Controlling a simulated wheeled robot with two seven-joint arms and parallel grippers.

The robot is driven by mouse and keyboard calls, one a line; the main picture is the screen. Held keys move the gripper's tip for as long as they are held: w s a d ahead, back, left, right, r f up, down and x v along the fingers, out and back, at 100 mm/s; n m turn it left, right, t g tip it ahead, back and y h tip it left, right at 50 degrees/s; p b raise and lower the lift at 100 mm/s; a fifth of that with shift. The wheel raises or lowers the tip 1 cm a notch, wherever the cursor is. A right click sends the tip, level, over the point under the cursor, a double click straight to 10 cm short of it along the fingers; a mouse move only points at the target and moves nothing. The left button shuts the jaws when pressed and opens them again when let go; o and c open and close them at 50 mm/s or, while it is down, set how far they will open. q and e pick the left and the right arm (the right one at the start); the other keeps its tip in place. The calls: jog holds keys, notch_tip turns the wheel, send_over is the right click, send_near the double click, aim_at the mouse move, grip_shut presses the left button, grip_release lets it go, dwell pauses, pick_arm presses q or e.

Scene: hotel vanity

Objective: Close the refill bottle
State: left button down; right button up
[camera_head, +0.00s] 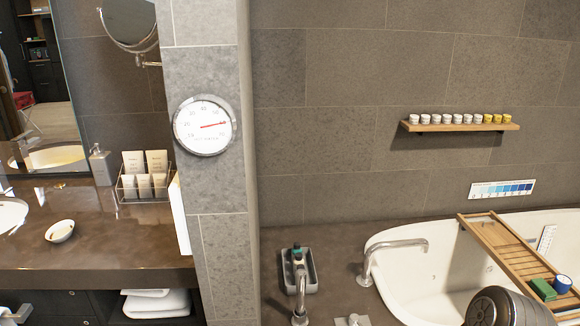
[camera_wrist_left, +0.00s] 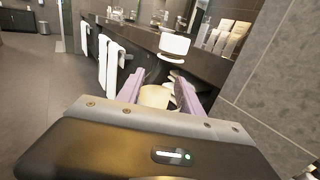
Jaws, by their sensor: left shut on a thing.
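In the left wrist view, the two pale purple fingers of my left gripper (camera_wrist_left: 158,84) are closed around a beige rounded thing (camera_wrist_left: 155,97), whose identity I cannot tell. A white cylinder (camera_wrist_left: 175,44) shows beyond the fingertips. I cannot tell whether it is joined to the held thing. In the head view, a small dark bottle with a green top (camera_head: 297,256) stands in a grey caddy (camera_head: 311,272) beside the bath. I cannot tell which thing is the refill bottle.
A vanity counter (camera_head: 110,245) at left holds a soap dispenser (camera_head: 100,166), a small white dish (camera_head: 60,231) and a clear organiser (camera_head: 130,190). A bath spout (camera_head: 395,246) and a wooden bath tray (camera_head: 500,247) are at right. White towels (camera_wrist_left: 115,60) hang below the counter.

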pick_arm(q)
jog(key=shift+m+t+h, duration=0.6)
jog(key=shift+m+t, duration=0.1)
jog(key=shift+t, duration=0.2)
jog(key=d, duration=0.1)
jog(key=d+r, duration=0.1)
jog(key=d, duration=0.1)
jog(key=w+d, duration=0.1)
jog(key=d, duration=0.1)
jog(key=shift+r, duration=0.15)
jog(key=w+d+f+m+t+h, duration=0.2)
jog(key=d+m+t+h, duration=0.4)
jog(key=d, duration=0.9)
jog(key=m+h, duration=0.2)
jog(key=h, duration=0.2)
jog(key=shift+d+t+h, duration=0.25)
jog(key=shift+t+h, duration=0.05)
jog(key=shift+h, duration=0.1)
pick_arm(e)
jog(key=shift+c, duration=0.4)
